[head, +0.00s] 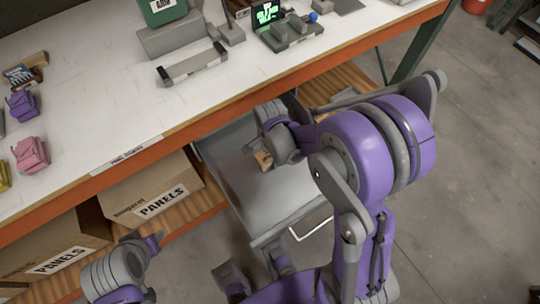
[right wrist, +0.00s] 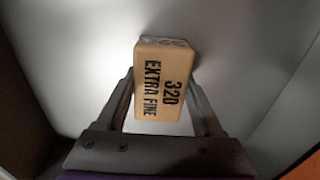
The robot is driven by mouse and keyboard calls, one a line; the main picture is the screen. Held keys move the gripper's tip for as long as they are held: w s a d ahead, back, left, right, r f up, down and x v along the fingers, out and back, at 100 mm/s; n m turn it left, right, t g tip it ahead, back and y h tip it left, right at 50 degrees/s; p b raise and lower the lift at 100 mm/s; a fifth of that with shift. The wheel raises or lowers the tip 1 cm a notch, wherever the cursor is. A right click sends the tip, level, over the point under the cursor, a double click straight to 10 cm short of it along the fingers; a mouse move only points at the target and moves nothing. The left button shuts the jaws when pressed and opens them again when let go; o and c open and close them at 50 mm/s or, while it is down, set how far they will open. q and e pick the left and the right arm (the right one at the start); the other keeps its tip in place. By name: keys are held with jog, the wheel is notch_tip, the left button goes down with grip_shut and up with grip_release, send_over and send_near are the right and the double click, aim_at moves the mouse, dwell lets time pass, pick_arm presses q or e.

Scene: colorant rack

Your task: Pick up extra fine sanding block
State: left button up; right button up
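The extra fine sanding block (right wrist: 160,85) is a tan block with black "320 EXTRA FINE" lettering. It fills the middle of the right wrist view, between the two fingers of my right gripper (right wrist: 162,80). The fingers press against its left and right sides. In the head view the block (head: 263,160) shows as a small tan piece at the end of my right arm, over the open grey drawer (head: 245,190). Whether it touches the drawer floor is hard to tell. My left gripper (head: 150,244) is at the lower left, beside the shelf boxes.
The white workbench (head: 110,100) with an orange edge stands behind the drawer. Two "PANELS" boxes (head: 160,196) sit on the shelf below. Pink and purple items, grey fixtures and a small screen (head: 267,14) stand on the bench. The drawer walls surround my right gripper.

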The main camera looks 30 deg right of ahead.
jog(key=c, duration=0.5)
notch_tip(320, 180, up, 10)
jog(key=shift+p, duration=0.9)
jog(key=shift+c, duration=0.2)
jog(key=o, duration=0.7)
jog(key=c, duration=0.5)
